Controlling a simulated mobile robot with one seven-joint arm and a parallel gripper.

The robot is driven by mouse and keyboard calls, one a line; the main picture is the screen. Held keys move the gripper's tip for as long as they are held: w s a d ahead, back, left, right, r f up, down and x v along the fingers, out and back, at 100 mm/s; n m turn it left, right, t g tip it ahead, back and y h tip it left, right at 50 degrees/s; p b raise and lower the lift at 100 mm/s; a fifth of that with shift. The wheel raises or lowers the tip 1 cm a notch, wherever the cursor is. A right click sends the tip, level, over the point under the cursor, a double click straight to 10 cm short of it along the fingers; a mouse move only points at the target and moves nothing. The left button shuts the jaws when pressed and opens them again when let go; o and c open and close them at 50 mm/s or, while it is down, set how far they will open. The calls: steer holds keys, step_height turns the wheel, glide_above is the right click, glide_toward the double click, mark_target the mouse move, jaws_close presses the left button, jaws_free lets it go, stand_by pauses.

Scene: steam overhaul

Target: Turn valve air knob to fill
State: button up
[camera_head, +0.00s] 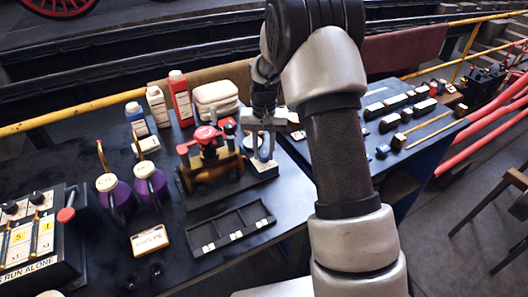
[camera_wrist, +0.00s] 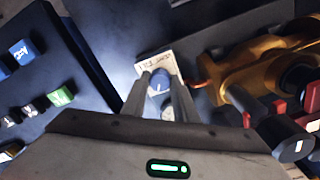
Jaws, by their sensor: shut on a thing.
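A round blue knob (camera_wrist: 159,84) with a pale pointer line sits on a small plate with a white label (camera_wrist: 157,64). My gripper (camera_wrist: 160,92) is shut on the knob, with one finger on each side of it. The label's writing is too small to read. In the head view my gripper (camera_head: 265,128) comes down from above, just right of a brass valve (camera_head: 207,170) with red handles. The brass body (camera_wrist: 262,68) also shows to the right of my fingers in the wrist view. My fingers partly hide the knob and its plate.
Two purple bottles (camera_head: 115,198) stand left of the valve, with several bottles behind. A control box (camera_head: 30,245) is at far left. A second bench (camera_head: 400,130) holds small blocks at right.

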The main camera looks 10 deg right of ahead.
mark_target(264, 154)
steer(key=m, duration=0.5)
stand_by(0.6)
steer(key=o, duration=1.1)
steer(key=shift+c, duration=0.2)
step_height(264, 154, up, 18)
steer(key=shift+f+p, duration=0.25)
steer(key=shift+p, duration=0.1)
